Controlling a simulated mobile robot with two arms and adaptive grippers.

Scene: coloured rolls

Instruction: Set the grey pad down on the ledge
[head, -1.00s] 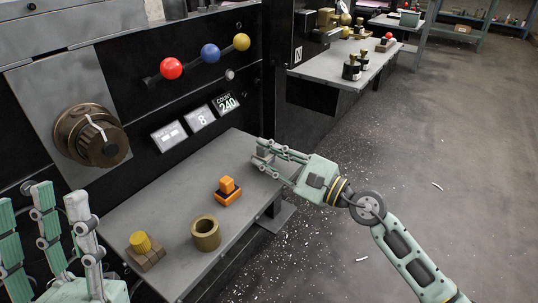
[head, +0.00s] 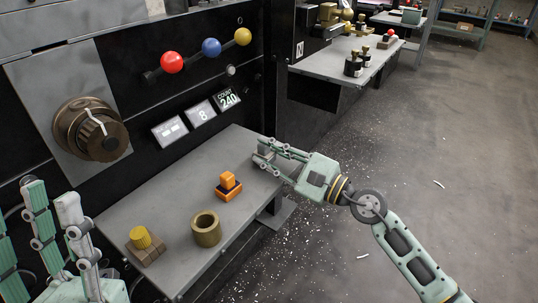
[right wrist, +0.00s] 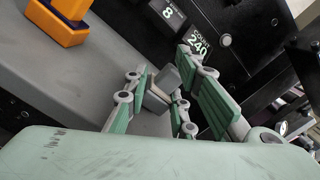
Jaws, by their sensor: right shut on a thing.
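The grey ledge (head: 170,202) juts from the black machine panel. My right gripper (head: 268,157) is at the ledge's far right end, shut on the grey pad. The pad (right wrist: 167,80) shows in the right wrist view as a small grey block between the green-backed fingers (right wrist: 160,98). In the head view the pad (head: 264,145) is mostly hidden by the fingers. It is low over the ledge; I cannot tell whether it touches. My left gripper (head: 48,213) is at the lower left, fingers apart, with nothing seen between them.
On the ledge stand an orange stamp-like block (head: 228,187), a brass ring (head: 206,230) and a yellow knob on a brown base (head: 141,240). The panel carries a large dial (head: 92,130), coloured balls and small displays. Bare ledge lies between the orange block and my right gripper.

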